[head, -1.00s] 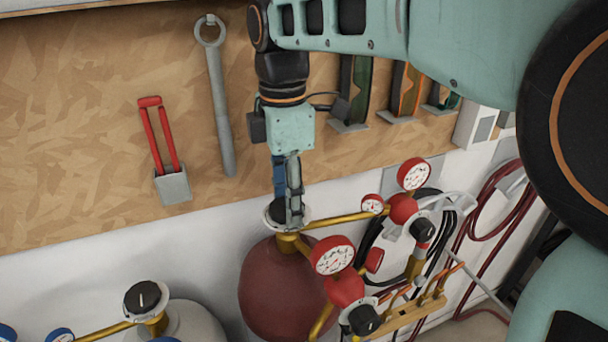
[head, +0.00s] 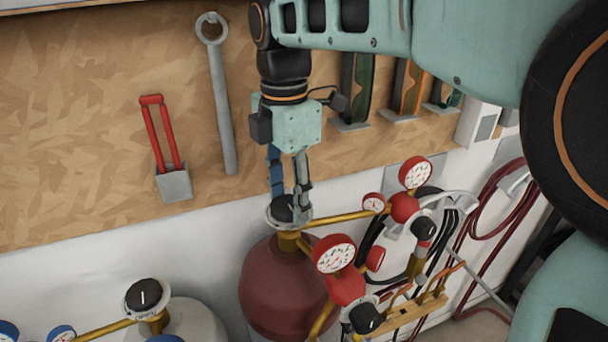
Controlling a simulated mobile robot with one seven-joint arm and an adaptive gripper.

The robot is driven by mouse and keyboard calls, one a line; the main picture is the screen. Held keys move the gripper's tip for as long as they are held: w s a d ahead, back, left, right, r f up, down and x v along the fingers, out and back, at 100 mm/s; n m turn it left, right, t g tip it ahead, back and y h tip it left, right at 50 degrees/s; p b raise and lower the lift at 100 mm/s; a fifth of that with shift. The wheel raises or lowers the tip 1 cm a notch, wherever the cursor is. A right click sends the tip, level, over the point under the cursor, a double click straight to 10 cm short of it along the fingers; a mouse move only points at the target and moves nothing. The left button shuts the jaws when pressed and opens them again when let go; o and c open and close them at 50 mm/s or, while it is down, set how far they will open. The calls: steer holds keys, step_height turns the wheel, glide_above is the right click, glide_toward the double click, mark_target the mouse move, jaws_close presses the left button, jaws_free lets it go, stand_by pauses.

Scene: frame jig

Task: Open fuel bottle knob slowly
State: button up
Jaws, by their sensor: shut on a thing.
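The fuel bottle (head: 282,285) is a dark red cylinder standing against the wall at the bottom middle of the head view. A black knob (head: 283,212) with a pale ring tops its brass valve. My gripper (head: 288,208) points down from above and is shut on this knob, one finger at its left rear and one at its right front. The fingers hide part of the knob, so its marking cannot be read.
Brass pipes lead right from the valve to red regulators with gauges (head: 333,253). A grey cylinder (head: 185,322) with its own black knob (head: 147,297) stands at lower left. A wrench (head: 222,105) and red-handled tool (head: 163,140) hang on the wooden board behind.

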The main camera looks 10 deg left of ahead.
mark_target(288, 204)
steer(key=o, duration=1.2)
steer(key=shift+c, duration=0.2)
step_height(288, 204, up, 12)
